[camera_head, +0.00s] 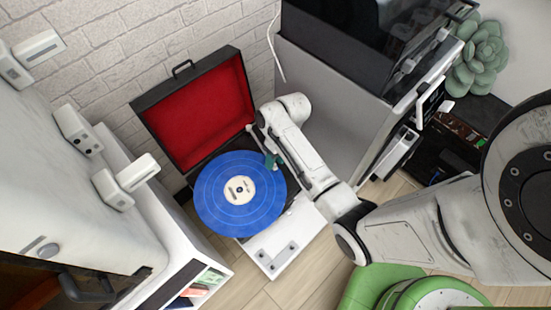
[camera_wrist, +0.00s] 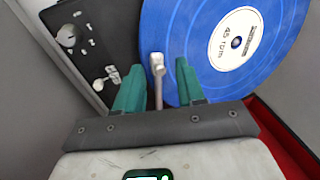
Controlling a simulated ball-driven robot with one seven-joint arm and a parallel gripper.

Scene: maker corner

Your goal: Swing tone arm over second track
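The open record player has a black lid with a red lining (camera_head: 203,112). A blue record (camera_head: 222,212) with a cream label lies on it, and its grooves show as faint rings. In the wrist view the record (camera_wrist: 275,60) fills the upper right. The pale tone arm (camera_wrist: 157,68) lies between my two teal fingertips, its head at the record's outer edge. My gripper (camera_wrist: 160,80) is open, with a gap on each side of the tone arm. In the head view my gripper (camera_head: 274,161) is at the record's upper right edge, and the tone arm is mostly hidden there.
The player's control panel with a knob (camera_wrist: 68,36) is left of the tone arm in the wrist view. A large grey machine (camera_head: 330,100) stands close on the right. A white cabinet (camera_head: 190,245) is at the lower left, and a brick wall (camera_head: 120,50) is behind.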

